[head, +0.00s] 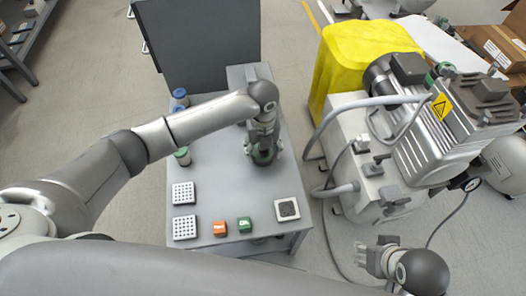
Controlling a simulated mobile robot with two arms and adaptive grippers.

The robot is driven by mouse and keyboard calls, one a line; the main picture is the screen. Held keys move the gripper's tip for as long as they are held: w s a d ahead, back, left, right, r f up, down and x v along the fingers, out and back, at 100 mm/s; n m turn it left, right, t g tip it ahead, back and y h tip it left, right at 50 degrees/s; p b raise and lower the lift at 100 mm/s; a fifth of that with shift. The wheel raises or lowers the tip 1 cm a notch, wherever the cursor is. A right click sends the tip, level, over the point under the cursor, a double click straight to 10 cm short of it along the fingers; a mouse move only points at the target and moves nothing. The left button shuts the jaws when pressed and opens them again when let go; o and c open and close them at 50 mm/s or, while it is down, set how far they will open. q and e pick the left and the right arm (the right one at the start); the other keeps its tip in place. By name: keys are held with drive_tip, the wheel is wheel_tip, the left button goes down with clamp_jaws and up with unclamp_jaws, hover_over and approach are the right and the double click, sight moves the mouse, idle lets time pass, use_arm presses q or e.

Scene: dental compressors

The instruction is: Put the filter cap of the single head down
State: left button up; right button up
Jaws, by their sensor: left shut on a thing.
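My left gripper (262,151) is over the middle of the grey table (230,195), pointing down. It is shut on a dark round thing with some green on it, which looks like the filter cap (264,157). The fingers hide much of it, and I cannot tell whether it touches the tabletop. The compressor (440,140), with grey ribbed housing and hoses, stands right of the table. My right gripper (375,259) is at the lower right, off the table; its finger opening is unclear.

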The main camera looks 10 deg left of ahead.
use_arm(q)
drive_tip(key=shift+f, duration=0.5)
use_arm(e)
drive_tip(key=shift+f, duration=0.2)
use_arm(q)
drive_tip(key=shift+f, duration=0.15)
drive_tip(key=o, duration=0.9)
wheel_tip(320, 180, up, 5)
drive_tip(key=shift+w+r+p, duration=0.1)
drive_tip(key=shift+p, duration=0.7)
wheel_tip(320, 180, up, 5)
drive_tip(key=shift+r+p, duration=0.2)
drive_tip(key=shift+p, duration=0.5)
drive_tip(key=shift+r, duration=0.9)
use_arm(e)
drive_tip(key=x, duration=0.6)
use_arm(q)
drive_tip(key=shift+f, duration=0.1)
use_arm(e)
drive_tip(key=shift+s+a, duration=0.15)
drive_tip(key=shift+s, duration=0.05)
